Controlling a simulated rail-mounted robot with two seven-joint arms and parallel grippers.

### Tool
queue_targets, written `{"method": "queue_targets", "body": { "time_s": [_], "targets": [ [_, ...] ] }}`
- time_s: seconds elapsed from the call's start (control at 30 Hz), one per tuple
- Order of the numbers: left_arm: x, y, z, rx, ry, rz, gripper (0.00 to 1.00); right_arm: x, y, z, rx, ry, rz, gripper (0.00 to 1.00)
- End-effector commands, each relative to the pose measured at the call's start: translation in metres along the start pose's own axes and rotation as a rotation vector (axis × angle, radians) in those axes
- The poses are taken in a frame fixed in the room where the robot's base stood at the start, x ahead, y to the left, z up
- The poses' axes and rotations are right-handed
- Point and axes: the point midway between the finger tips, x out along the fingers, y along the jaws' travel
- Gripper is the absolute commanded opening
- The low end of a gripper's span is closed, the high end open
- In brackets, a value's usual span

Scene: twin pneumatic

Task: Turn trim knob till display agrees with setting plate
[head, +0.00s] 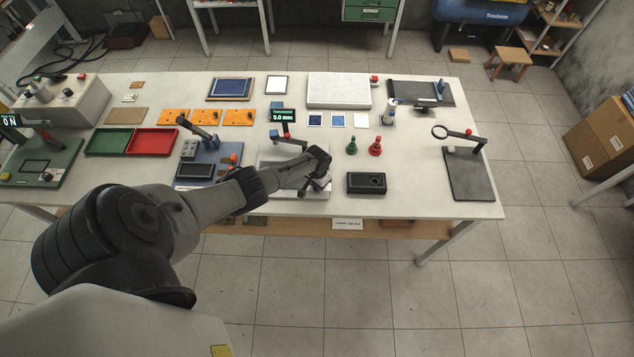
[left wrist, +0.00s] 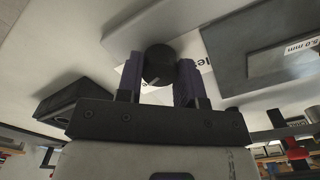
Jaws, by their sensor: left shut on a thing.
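My left gripper (head: 320,184) reaches over a pale device (head: 268,157) near the front middle of the table. In the head view the gripper hides the knob. A dark display (head: 283,115) behind the device appears to read 5.0 mm. In the left wrist view a light plate (left wrist: 303,46) reads 5.0 mm, partly cut off by the picture edge. My right gripper is not in view.
A black box (head: 366,189) stands just right of the gripper. Green (head: 351,146) and red (head: 375,146) pawn-shaped pieces stand behind it. A blue-grey fixture (head: 208,158) is close on the left, under my arm. Bare tabletop lies between the black box and the right fixture (head: 470,180).

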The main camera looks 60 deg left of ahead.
Motion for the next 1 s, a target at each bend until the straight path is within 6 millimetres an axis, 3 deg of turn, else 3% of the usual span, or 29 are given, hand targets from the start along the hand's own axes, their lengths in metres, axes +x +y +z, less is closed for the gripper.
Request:
{"method": "queue_targets", "body": {
  "time_s": [0.4, 0.9, 0.93, 1.0],
  "targets": [
    [-0.0008, 0.0002, -0.0009, -0.144, 0.002, 0.000, 0.11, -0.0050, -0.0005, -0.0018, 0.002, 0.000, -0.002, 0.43],
    [-0.0005, 0.0001, -0.0010, -0.159, 0.003, 0.000, 0.11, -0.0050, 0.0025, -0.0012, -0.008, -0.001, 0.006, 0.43],
    [-0.0005, 0.0001, -0.0010, -0.159, 0.003, 0.000, 0.35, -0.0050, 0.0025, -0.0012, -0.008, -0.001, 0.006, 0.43],
    [-0.0005, 0.0001, -0.0009, -0.159, 0.003, 0.000, 0.42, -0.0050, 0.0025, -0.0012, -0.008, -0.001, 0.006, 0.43]
  ]
}}
